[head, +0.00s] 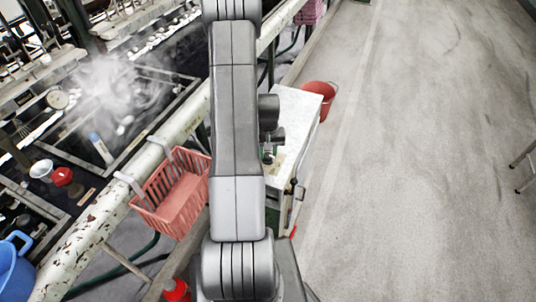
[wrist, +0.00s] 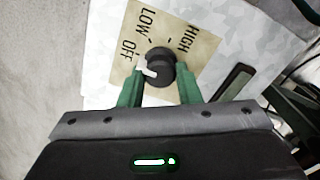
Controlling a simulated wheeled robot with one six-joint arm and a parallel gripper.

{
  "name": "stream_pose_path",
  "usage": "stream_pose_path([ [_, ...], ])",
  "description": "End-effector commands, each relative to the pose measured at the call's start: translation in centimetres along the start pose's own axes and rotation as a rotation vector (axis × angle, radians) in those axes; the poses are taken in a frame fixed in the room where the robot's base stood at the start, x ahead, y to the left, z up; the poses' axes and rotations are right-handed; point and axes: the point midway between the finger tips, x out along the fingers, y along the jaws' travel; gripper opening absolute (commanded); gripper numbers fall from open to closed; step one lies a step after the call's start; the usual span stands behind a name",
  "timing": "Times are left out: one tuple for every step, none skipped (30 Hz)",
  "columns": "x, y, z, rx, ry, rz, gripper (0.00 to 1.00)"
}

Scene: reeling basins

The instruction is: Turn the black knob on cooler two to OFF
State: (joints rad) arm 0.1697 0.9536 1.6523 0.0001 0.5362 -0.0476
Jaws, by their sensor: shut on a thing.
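The black knob (wrist: 160,62) sits on a tan label plate (wrist: 178,22) marked OFF, LOW and HIGH. The knob's white pointer (wrist: 147,71) points left, near the word OFF. My gripper (wrist: 160,82) has its green fingers on either side of the knob and is shut on it. In the head view my gripper (head: 269,152) is down at the white top of the cooler (head: 299,104), beside my arm. The knob itself is hidden there. No cooler number is readable.
A red bucket (head: 321,92) stands just beyond the cooler. A pink basket (head: 178,204) hangs on the peeling white rail (head: 86,232) to the left. Steaming basins lie further left. The concrete floor (head: 420,170) on the right is clear.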

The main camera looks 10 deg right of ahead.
Motion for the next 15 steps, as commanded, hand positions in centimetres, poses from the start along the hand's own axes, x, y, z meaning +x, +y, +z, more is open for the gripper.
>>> stream_pose_path([
  [-0.04, 0.01, -0.1, -0.006, 0.003, 0.0, 0.08],
  [-0.05, 0.01, -0.1, -0.009, 0.003, 0.0, 0.08],
  [-0.06, 0.01, -0.1, -0.013, 0.003, 0.0, 0.08],
  [-0.07, 0.01, -0.1, -0.015, 0.003, 0.0, 0.08],
  [-0.08, 0.01, -0.1, -0.016, 0.002, 0.0, 0.08],
  [-0.09, 0.01, -0.1, -0.017, 0.002, 0.0, 0.08],
  [-0.1, 0.01, -0.1, -0.017, 0.002, 0.0, 0.08],
  [-0.1, 0.01, -0.1, -0.018, 0.002, 0.001, 0.08],
  [-0.11, 0.01, -0.1, -0.018, 0.003, 0.001, 0.08],
  [-0.11, 0.01, -0.1, -0.017, 0.002, 0.001, 0.08],
  [-0.11, 0.01, -0.11, -0.017, 0.003, 0.001, 0.08],
  [-0.11, 0.01, -0.11, -0.017, 0.003, 0.001, 0.08],
  [-0.11, 0.01, -0.11, -0.017, 0.003, 0.001, 0.08],
  [-0.11, 0.01, -0.11, -0.017, 0.003, 0.001, 0.08],
  [-0.11, 0.01, -0.12, -0.017, 0.003, 0.001, 0.34],
])
